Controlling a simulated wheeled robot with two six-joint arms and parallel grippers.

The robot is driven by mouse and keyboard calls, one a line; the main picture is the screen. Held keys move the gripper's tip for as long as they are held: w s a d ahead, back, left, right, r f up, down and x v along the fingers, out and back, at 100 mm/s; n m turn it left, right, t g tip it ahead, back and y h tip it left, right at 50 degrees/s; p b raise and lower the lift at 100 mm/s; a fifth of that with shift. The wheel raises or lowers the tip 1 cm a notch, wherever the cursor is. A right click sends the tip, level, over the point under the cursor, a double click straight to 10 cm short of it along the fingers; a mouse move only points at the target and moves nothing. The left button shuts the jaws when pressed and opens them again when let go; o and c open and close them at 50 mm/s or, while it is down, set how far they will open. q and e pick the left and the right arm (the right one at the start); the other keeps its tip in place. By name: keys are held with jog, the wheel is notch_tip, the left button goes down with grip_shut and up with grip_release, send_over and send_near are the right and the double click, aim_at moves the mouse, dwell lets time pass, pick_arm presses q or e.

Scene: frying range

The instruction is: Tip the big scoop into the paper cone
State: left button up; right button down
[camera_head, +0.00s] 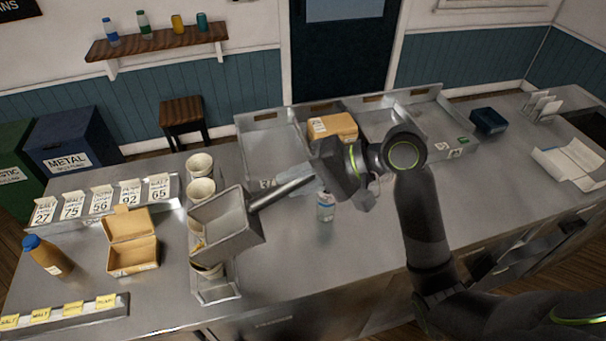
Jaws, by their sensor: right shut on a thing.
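The big metal scoop (227,222) is held over the row of paper cones, with its square pan toward the left and its handle toward the right. My right gripper (322,178) is shut on the scoop's handle. The pan looks tilted, and I see no food in it. A paper cone (199,164) and a second paper cone (201,189) stand upright behind the pan. More cones are partly hidden by the pan, one below it (208,271). The metal cone holder (217,293) shows at the front. My left gripper is out of view.
An open cardboard box (133,256) and a brown bottle with a blue cap (47,256) stand left of the cones. Metal bins (272,147) lie behind. The front middle counter is clear.

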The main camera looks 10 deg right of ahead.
jog(key=d+f+m+y+b, duration=0.1)
jog(key=d+f+y+b, duration=0.2)
jog(key=b, duration=0.4)
jog(key=shift+d+f+t+y+b, duration=0.35)
jog(key=shift+f+y, duration=0.25)
jog(key=shift+f, duration=0.75)
